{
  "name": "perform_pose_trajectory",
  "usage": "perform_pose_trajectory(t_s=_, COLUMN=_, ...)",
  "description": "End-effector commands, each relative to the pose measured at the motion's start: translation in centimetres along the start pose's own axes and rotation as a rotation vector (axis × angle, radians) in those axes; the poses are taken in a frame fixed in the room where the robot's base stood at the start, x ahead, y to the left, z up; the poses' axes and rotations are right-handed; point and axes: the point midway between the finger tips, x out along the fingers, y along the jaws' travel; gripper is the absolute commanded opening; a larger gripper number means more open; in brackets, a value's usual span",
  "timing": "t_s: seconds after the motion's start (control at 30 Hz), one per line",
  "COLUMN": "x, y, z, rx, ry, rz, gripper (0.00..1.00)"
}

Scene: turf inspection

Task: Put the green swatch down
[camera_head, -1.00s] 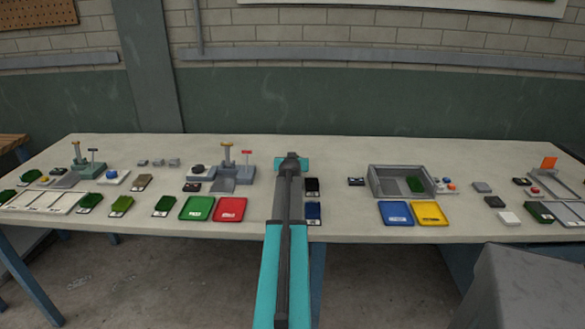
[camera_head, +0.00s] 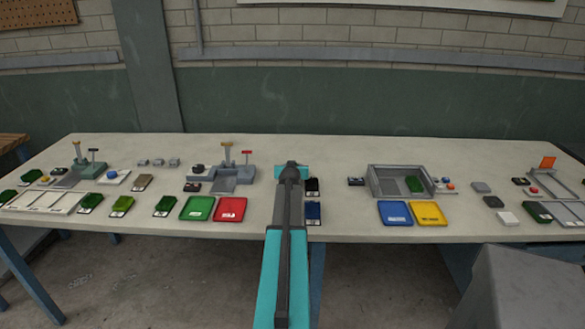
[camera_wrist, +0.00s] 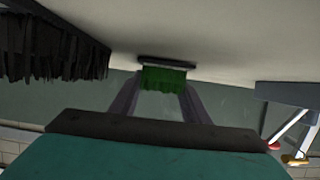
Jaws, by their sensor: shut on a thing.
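In the wrist view, the green swatch (camera_wrist: 165,78), with short green tufts and a dark backing edge, sits between the two fingers of my gripper (camera_wrist: 160,98). The gripper is shut on it. The swatch's dark edge is at or very near the pale table surface; I cannot tell whether it touches. In the head view my arm hides the gripper's fingers and the held swatch.
A red tray (camera_head: 230,209) and green tray (camera_head: 197,208) lie left. Blue (camera_head: 395,213) and yellow (camera_head: 429,213) trays lie right, before a grey box (camera_head: 373,180).

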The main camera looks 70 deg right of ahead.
Motion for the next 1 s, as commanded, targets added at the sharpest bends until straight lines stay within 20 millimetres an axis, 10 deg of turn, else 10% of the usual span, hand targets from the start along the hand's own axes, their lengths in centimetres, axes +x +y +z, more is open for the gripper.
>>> perform_pose_trajectory(t_s=0.33, x=0.15, y=-0.03, z=0.39, rx=0.000, ry=0.000, rz=0.000, gripper=0.18)
perform_pose_trajectory(t_s=0.37, x=0.11, y=-0.03, z=0.28, rx=0.000, ry=0.000, rz=0.000, gripper=0.47)
perform_pose_trajectory(t_s=0.47, x=0.10, y=-0.04, z=0.26, rx=0.000, ry=0.000, rz=0.000, gripper=0.61)
perform_pose_trajectory(t_s=1.0, x=-0.41, y=-0.07, z=0.04, rx=0.000, ry=0.000, rz=-0.001, gripper=0.61)
